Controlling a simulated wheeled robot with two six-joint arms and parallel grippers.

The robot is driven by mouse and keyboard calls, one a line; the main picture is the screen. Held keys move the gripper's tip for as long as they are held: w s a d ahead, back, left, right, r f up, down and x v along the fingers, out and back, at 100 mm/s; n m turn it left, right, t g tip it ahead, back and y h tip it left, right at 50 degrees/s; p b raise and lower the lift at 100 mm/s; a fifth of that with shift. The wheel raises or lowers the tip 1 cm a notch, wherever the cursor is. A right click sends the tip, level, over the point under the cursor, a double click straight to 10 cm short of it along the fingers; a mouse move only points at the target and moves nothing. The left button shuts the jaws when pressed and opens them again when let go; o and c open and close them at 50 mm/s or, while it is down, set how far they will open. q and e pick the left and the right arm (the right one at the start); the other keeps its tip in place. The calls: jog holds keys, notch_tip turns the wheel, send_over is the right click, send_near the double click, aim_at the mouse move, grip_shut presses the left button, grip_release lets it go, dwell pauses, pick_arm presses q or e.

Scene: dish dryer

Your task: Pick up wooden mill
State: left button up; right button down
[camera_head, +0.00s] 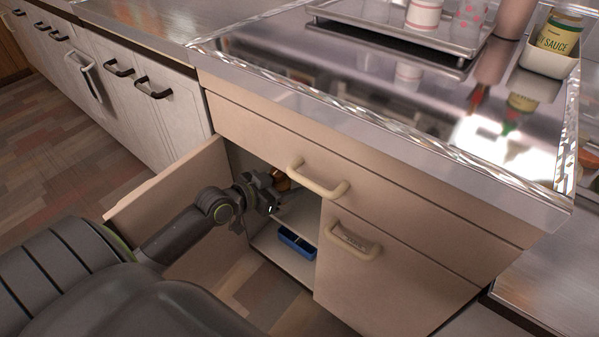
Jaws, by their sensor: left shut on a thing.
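My left gripper (268,190) reaches into the open lower cabinet under the counter. It is shut on a small brown wooden thing (281,180), which looks like the wooden mill. Only a little of the mill shows, since the gripper and the drawer front above hide the rest. My right gripper is not in view.
The cabinet door (165,190) stands open at the left. A blue container (297,242) sits on the cabinet's lower shelf. A closed door (390,275) is at the right, and a drawer handle (318,180) juts out above the opening. A metal tray (400,35) with cups and a sauce bottle (558,38) stand on the counter.

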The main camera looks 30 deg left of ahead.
pick_arm(q)
jog(key=s+a, duration=0.3)
jog(key=s, duration=0.8)
jog(key=shift+s, duration=0.35)
